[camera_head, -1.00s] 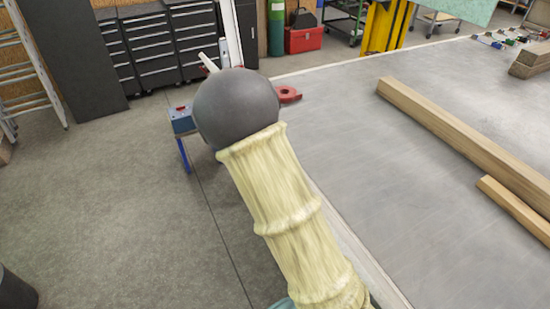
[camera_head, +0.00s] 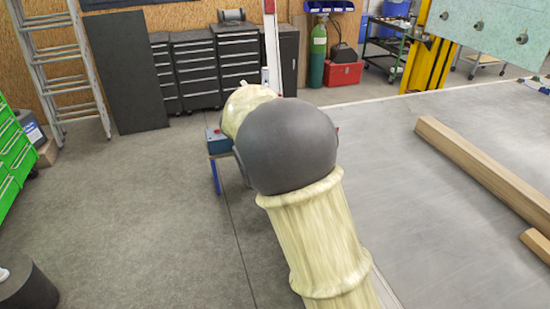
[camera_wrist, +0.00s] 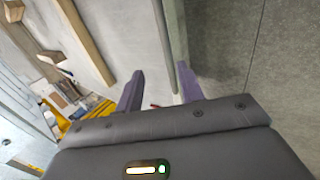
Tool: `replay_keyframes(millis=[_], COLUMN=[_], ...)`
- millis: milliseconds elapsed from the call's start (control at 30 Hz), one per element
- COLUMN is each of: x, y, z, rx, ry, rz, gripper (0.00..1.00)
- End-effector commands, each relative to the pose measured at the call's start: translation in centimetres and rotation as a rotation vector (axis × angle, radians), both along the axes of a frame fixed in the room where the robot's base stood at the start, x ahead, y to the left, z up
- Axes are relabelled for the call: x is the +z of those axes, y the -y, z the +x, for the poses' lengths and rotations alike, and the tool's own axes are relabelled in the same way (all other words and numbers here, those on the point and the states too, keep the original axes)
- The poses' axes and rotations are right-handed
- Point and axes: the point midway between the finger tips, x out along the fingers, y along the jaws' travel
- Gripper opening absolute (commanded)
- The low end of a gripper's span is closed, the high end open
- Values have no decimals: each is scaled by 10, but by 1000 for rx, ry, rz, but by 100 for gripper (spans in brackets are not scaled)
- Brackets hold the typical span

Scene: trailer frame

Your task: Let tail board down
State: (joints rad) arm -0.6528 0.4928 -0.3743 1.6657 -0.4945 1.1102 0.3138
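No tail board can be made out for certain. A flat grey deck (camera_head: 400,190) with a pale edge fills the right of the head view; I cannot tell if the board is part of it. In the wrist view, my gripper (camera_wrist: 160,76) is open and looks empty, its two dark purple fingers apart. The deck (camera_wrist: 118,30) is to the left of the fingers. A long grey-green bar (camera_wrist: 166,45) along its edge lies in line with the gap between them; its distance is unclear. In the head view my own arm hides the gripper.
Wooden beams (camera_head: 485,170) lie on the deck. A blue-legged stand (camera_head: 217,150) is beyond my arm, partly hidden. A yellow post (camera_head: 428,65) and a pale green panel (camera_head: 490,30) are at the back right. A ladder (camera_head: 62,75) leans at left. The left floor is open.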

Motion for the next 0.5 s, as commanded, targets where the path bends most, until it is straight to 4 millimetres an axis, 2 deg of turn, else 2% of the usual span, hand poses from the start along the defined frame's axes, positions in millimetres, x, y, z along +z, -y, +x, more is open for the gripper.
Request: replay_keyframes(millis=[100,300,500], x=[20,46,54], y=[-15,-32,-37], z=[-3,-8,-10], rx=[3,2,0], ry=[4,2,0], rz=[2,1,-1], gripper=[38,38,38])
